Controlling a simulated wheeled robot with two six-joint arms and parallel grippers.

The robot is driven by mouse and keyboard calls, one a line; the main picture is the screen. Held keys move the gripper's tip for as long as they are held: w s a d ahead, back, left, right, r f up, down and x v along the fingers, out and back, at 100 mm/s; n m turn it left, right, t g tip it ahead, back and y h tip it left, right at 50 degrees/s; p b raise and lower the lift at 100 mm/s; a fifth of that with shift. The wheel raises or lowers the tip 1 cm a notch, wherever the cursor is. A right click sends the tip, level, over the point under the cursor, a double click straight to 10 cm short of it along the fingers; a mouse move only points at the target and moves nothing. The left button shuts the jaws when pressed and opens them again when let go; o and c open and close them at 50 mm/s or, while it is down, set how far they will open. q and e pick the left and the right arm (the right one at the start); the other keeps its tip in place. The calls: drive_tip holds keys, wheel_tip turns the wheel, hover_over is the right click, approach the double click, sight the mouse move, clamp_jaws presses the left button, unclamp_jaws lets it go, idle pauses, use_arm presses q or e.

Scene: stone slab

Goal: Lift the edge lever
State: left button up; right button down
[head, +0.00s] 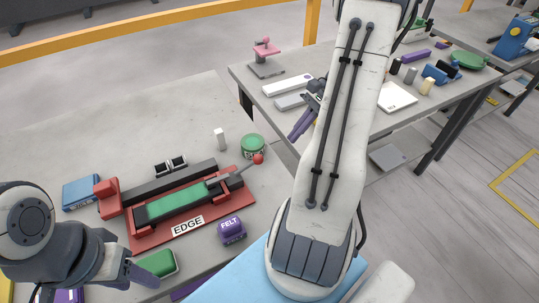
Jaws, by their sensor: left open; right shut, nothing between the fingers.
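The red-based device labelled EDGE (187,226) sits on the stone slab (60,150), with a green strip along its top. Its lever (236,172) is a thin grey rod that slopes up to the right and ends in a red ball knob (258,158). My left gripper (143,276) is open at the lower left, beside a green block (158,262) and well away from the knob. Its fingers are partly hidden by the wrist. My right gripper (301,124) is shut and empty, up and right of the knob, partly hidden behind my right arm.
A purple FELT block (232,230) lies in front of the device. A green round tin (253,146) and a white cylinder (220,139) stand behind it. A blue box (81,192) lies at left. A second table (275,103) holds a pink-handled tool (266,55).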

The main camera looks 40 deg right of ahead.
sight(248, 165)
drive_tip(key=x, duration=1)
drive_tip(key=shift+a, duration=0.2)
drive_tip(key=r, duration=0.1)
drive_tip(key=a+r+p, duration=0.1)
drive_tip(key=shift+a+r+p, duration=0.1)
drive_tip(key=shift+r+p, duration=0.2)
drive_tip(key=shift+a+r, duration=0.4)
